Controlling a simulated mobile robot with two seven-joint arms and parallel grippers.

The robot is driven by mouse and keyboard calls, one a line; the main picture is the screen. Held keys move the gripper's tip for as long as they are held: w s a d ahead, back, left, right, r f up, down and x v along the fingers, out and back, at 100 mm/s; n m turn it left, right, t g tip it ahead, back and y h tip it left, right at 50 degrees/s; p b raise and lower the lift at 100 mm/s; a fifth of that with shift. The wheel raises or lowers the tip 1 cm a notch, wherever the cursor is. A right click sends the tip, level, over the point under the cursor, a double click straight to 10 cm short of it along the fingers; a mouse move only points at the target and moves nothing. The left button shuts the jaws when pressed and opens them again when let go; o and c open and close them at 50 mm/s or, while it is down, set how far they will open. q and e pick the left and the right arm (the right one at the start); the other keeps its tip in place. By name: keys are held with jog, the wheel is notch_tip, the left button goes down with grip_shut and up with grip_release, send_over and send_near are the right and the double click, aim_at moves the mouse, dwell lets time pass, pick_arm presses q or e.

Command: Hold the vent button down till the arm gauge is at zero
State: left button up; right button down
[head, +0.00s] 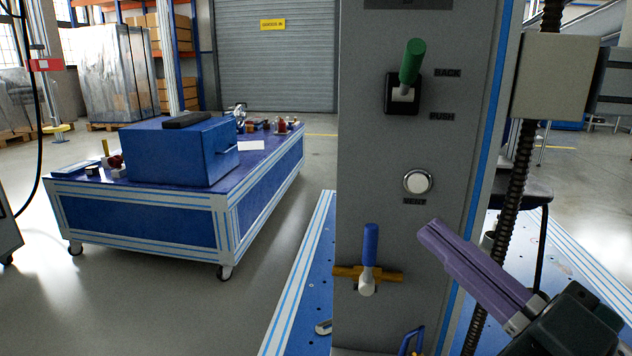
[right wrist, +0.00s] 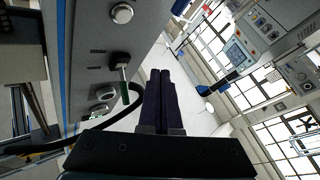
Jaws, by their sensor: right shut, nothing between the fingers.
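The vent button (head: 417,182) is a round white button in a metal ring on the grey panel (head: 440,140), with a label under it. A round white button, seemingly the same one, shows at the top of the right wrist view (right wrist: 122,13). My right gripper (head: 430,230), with purple fingers, is shut and empty. Its tips are just below and right of the button in the head view, apart from it. The fingers (right wrist: 160,75) show dark in the right wrist view. I cannot make out a readable arm gauge. My left gripper is not in view.
A green-handled lever (head: 411,65) sits above the button, and a blue-handled valve (head: 369,250) with a brass body sits below it. A threaded rod (head: 515,185) stands right of the panel. A blue bench (head: 130,225) with a blue box (head: 180,150) is at the left.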

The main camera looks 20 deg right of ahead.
aim_at(418, 183)
jog(key=shift+w+d+b, duration=0.7)
jog(key=shift+w+d, duration=0.05)
jog(key=shift+w, duration=0.55)
jog(key=shift+w+d+b, duration=0.65)
jog(key=shift+w+d, duration=0.15)
jog(key=shift+w, duration=0.45)
jog(key=shift+w+d+b, duration=0.7)
jog(key=shift+w+d, duration=0.05)
jog(key=shift+w, duration=0.55)
jog(key=shift+w+d, duration=0.2)
jog(key=shift+w, duration=0.15)
jog(key=shift+w+d, duration=0.2)
jog(key=shift+w, duration=0.1)
dwell(0.6)
